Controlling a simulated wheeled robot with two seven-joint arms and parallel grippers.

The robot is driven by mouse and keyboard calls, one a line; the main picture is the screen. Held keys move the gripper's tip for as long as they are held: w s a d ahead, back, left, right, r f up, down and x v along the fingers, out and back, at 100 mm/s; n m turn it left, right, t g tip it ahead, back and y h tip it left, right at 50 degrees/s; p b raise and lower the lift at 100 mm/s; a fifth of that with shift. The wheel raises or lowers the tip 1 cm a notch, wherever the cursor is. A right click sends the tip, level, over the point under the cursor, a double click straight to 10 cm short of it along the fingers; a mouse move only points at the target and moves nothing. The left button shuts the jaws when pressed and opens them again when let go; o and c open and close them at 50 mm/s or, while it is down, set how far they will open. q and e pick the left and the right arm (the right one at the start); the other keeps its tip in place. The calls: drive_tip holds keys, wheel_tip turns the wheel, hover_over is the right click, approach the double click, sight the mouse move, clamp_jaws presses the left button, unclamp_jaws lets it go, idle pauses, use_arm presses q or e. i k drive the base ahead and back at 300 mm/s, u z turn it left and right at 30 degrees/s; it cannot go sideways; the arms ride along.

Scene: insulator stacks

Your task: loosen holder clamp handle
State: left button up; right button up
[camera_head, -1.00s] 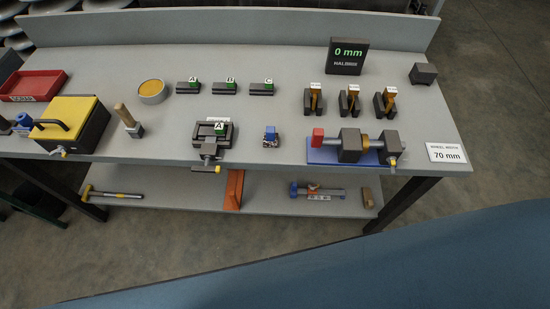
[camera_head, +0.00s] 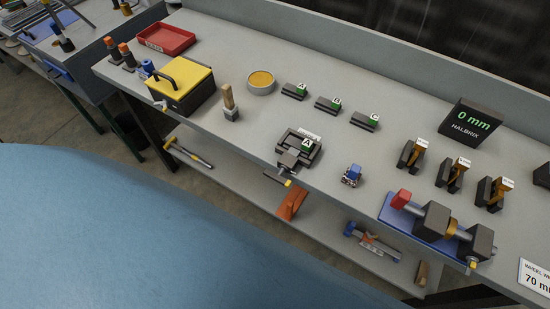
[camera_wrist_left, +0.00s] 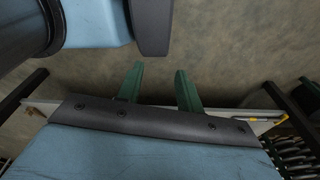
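Neither gripper shows in the head view, and my right gripper is in no frame.
A yellow-lidded box (camera_head: 184,78), a wooden-handled tool (camera_head: 229,100) and a round tin (camera_head: 261,83) stand left of the holder. A small blue part (camera_head: 352,173) and a blue-based vise (camera_head: 415,222) are on its right. The lower shelf (camera_head: 235,183) holds a hammer (camera_head: 188,153).

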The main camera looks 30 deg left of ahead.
sight(277, 177)
drive_tip(key=u, duration=0.9)
